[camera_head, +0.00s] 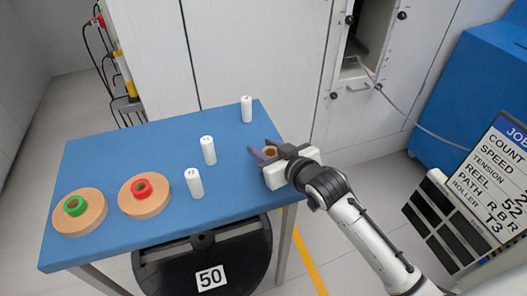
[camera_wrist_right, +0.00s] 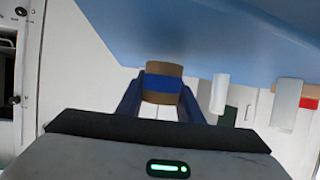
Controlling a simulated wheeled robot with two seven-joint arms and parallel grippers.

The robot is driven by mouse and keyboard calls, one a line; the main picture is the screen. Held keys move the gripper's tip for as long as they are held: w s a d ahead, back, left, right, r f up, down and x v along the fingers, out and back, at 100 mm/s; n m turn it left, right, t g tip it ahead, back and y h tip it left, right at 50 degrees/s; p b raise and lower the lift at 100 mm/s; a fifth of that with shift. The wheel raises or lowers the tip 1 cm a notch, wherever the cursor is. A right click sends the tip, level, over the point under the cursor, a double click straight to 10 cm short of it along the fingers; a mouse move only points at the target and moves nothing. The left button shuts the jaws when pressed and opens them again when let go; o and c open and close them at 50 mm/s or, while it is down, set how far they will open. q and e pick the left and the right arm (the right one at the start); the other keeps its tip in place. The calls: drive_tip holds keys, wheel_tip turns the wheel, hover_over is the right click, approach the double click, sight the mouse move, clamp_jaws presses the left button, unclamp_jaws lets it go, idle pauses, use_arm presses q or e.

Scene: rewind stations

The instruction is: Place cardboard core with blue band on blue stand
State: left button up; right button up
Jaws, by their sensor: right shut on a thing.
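My right gripper (camera_head: 266,152) is shut on a cardboard core (camera_head: 270,152) near the right edge of a blue table (camera_head: 130,150). In the right wrist view the core (camera_wrist_right: 163,69) sits between the two blue fingers (camera_wrist_right: 163,97), and its blue band (camera_wrist_right: 162,84) shows. The blue table (camera_wrist_right: 240,45) appears behind it there. No separate blue stand can be made out; the blue table carries upright white pegs. My left gripper is not in view.
White pegs stand at the back (camera_head: 246,109), middle (camera_head: 208,150) and front (camera_head: 194,183). Two tan discs, one with a green ring (camera_head: 75,205) and one with a red ring (camera_head: 143,189), lie at left. A black part marked 50 (camera_head: 210,278) is below the front edge.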

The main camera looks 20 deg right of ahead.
drive_tip(key=shift+f, duration=0.45)
drive_tip(key=shift+f, duration=0.1)
drive_tip(key=o, duration=1)
drive_tip(key=shift+o, duration=0.2)
drive_tip(key=v, duration=1.2)
drive_tip(key=shift+p, duration=0.4)
